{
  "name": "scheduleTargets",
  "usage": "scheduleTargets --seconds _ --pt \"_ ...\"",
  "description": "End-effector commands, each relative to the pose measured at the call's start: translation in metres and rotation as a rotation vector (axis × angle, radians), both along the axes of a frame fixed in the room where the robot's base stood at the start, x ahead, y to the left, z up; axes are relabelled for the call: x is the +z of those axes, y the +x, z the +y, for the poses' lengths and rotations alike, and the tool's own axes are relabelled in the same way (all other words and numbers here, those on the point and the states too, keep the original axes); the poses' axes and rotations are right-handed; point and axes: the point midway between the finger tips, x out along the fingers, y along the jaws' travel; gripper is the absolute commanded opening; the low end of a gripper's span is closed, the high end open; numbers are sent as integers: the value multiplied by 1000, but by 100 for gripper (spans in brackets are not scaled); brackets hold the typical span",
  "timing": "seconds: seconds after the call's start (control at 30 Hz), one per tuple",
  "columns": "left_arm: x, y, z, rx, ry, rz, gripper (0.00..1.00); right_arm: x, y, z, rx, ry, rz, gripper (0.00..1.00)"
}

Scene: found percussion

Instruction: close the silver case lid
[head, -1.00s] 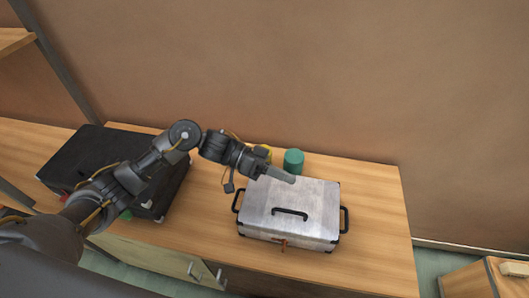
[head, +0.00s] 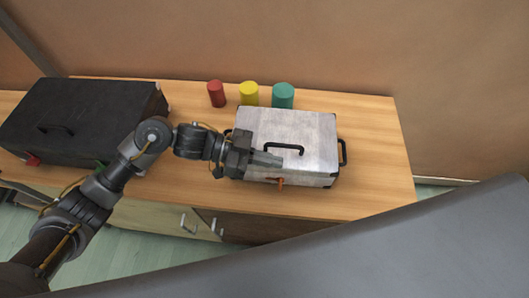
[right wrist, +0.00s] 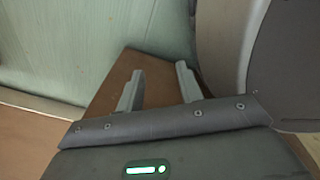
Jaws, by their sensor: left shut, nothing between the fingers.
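The silver case (head: 309,133) stands on the wooden table, with a black handle on its top, side handles and an orange latch (head: 281,182) at the front. Its lid lies down over the body; I cannot tell whether a small gap remains. My left gripper (head: 281,161) is shut and empty, pointing right at the front left part of the case, and it hides the left front edge. I cannot tell whether it touches the lid. My right gripper (right wrist: 158,83) shows only in the right wrist view, open and empty, away from the case.
A black case (head: 85,108) stands at the table's left. Red (head: 216,94), yellow (head: 249,94) and green (head: 283,96) cylinders stand behind the silver case. The table (head: 375,150) is clear at the right. Drawers are below its front edge.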

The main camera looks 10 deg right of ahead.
Motion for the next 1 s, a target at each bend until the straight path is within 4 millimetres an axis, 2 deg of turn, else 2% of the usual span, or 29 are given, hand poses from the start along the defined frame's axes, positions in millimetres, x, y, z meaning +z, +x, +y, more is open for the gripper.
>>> scheduleTargets --seconds 0.67,0.77,1.0 --pt "-7 -2 2 -2 6 4 0 -1 1 7 -1 9 -4 36" --pt "-4 0 9 -1 8 4 0 3 0 7 -1 10 -4 36" --pt "10 11 46 -4 5 3 0 19 -3 15 -2 22 -1 36"
